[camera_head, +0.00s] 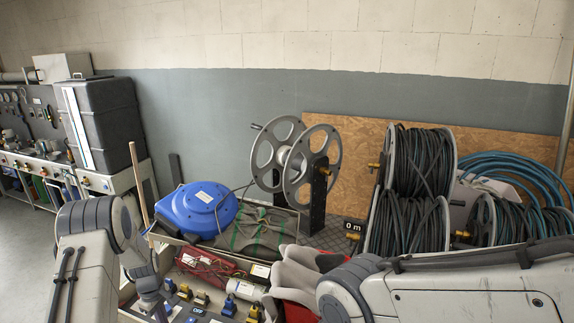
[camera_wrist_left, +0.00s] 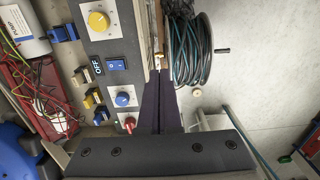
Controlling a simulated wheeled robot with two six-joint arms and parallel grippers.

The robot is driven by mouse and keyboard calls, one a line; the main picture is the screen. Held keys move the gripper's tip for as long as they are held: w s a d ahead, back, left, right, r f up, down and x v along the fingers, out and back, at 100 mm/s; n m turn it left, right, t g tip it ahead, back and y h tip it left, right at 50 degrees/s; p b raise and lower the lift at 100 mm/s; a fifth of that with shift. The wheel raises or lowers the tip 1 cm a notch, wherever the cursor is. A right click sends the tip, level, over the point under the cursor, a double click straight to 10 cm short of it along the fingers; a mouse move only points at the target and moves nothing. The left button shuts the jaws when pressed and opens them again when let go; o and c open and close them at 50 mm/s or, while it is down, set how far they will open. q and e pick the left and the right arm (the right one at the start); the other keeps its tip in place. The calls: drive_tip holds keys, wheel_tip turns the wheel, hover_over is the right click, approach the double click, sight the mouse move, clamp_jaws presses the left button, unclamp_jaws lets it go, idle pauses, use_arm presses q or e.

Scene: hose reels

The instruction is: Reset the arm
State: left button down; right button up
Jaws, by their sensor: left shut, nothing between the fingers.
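My left gripper (camera_wrist_left: 157,78) shows in the left wrist view with its two dark fingers together and nothing between them. The fingers lie over the edge of a control panel (camera_wrist_left: 106,52) with knobs and a blue switch. A reel of dark cable (camera_wrist_left: 190,50) is just beyond the fingertips to the right. In the head view my left arm comes in at the lower left; I cannot make out its fingertips there. My right arm crosses the lower right, and its gripper is out of view.
An empty grey reel (camera_head: 312,165) stands mid-bench beside a blue round case (camera_head: 197,208). Several full hose reels (camera_head: 420,160) crowd the right. A red tray of wires (camera_head: 208,265) lies in front. A dark case (camera_head: 105,125) stands at left.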

use_arm(q)
drive_tip(key=s+d+r+m+b, duration=0.3)
drive_tip(key=d+r+m, duration=0.3)
drive_tip(key=d, duration=0.5)
drive_tip(key=s+d+r+m+b, duration=0.2)
drive_tip(key=s+d+r+m, duration=0.2)
drive_tip(key=d+r, duration=0.55)
drive_tip(key=s+d+m+b, duration=0.2)
drive_tip(key=s+d+m, duration=0.3)
drive_tip(key=s, duration=0.7)
drive_tip(key=s+d+r+m+h+b, duration=0.1)
drive_tip(key=s+d+m+b, duration=0.2)
drive_tip(key=s, duration=0.9)
drive_tip(key=d+m, duration=0.2)
drive_tip(key=m, duration=0.1)
drive_tip(key=shift+s+r, duration=0.15)
drive_tip(key=shift+r, duration=0.1)
use_arm(e)
wheel_tip(320, 180, down, 10)
drive_tip(key=shift+s+a, duration=0.15)
drive_tip(key=shift+s, duration=0.1)
use_arm(q)
drive_tip(key=shift+d, duration=0.15)
use_arm(e)
drive_tip(key=shift+s, duration=0.1)
